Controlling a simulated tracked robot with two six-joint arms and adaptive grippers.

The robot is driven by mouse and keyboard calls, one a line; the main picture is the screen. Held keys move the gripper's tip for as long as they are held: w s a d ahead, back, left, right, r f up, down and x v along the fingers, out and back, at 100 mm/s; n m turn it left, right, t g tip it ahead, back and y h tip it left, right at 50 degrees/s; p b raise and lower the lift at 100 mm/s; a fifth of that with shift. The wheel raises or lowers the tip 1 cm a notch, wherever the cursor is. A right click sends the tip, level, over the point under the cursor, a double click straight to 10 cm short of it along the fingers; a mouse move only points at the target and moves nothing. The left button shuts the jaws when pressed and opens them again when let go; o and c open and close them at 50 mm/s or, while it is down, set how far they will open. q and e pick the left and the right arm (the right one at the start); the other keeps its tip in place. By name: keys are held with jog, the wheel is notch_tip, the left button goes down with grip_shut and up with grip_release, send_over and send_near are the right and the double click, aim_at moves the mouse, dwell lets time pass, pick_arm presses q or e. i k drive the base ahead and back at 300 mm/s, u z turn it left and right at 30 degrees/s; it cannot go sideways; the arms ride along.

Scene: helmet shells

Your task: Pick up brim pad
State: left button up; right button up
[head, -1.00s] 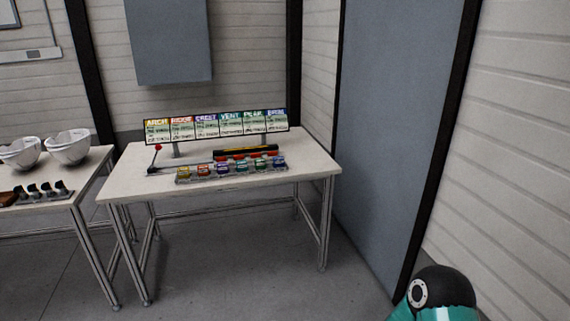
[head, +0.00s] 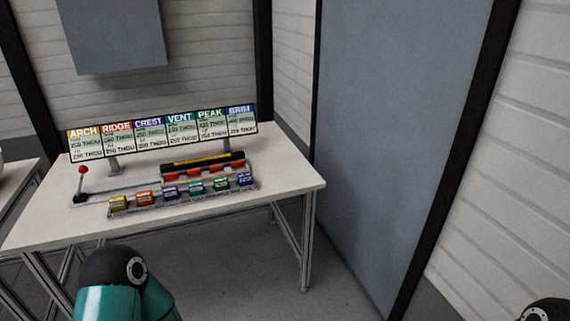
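A row of small coloured pads sits in a clear rack (head: 180,200) near the front edge of the table. The blue pad (head: 246,180) at the right end matches the blue BRIM panel (head: 241,121) at the right end of the sign board, so I take it as the brim pad. Its own label is too small to read. It stands upright in its slot with nothing gripping it. Parts of my arms show at the bottom left and bottom right corner. Neither gripper is in view.
The white table (head: 285,185) has bare room at its right end. Behind the rack is a black-and-orange unit with red parts (head: 203,165). A lever with a red knob (head: 82,171) stands at the left. A grey door panel (head: 400,120) is to the right.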

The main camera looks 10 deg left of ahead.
aim_at(244, 178)
jog(key=u, duration=0.25)
jog(key=i, duration=1.35)
jog(key=u, duration=0.8)
jog(key=i, duration=0.35)
jog(key=u, duration=0.3)
jog(key=k, duration=0.95)
jog(key=u, duration=0.15)
jog(key=i, duration=0.95)
jog(key=z, duration=0.05)
